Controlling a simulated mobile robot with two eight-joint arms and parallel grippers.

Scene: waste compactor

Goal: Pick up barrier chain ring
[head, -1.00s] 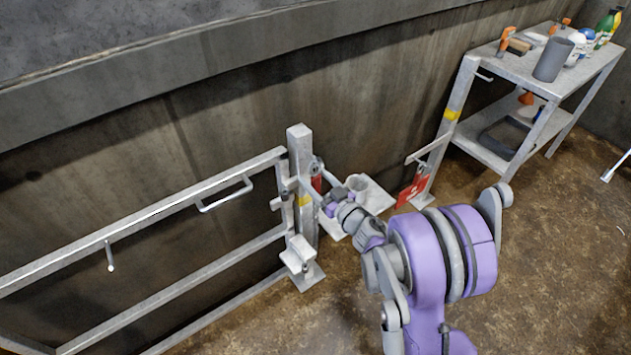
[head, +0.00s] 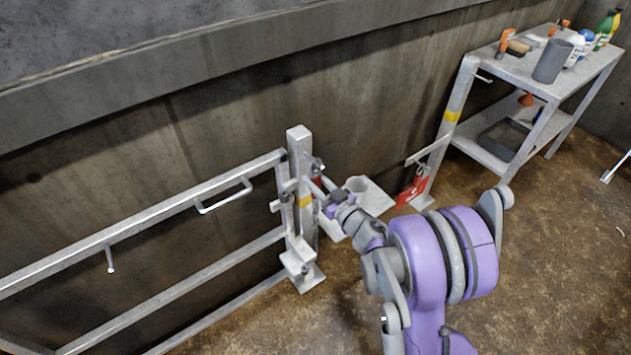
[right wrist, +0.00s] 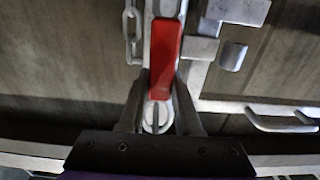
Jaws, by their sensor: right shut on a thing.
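A pale grey round piece with a slot (right wrist: 157,118), which looks like the barrier chain ring, sits between my right gripper's dark fingers in the right wrist view. A red tag-like part (right wrist: 165,50) extends up from it. A stretch of metal chain (right wrist: 131,30) hangs just left of the red part. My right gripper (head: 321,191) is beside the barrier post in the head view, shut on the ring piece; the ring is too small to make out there. My left gripper is in neither view.
The grey barrier post (head: 299,150) and its gate rails (head: 120,232) stand left of my gripper. A red sign (head: 413,188) hangs on a bracket to the right. A shelf table (head: 510,67) holding tools and bottles stands back right. The floor in front is clear.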

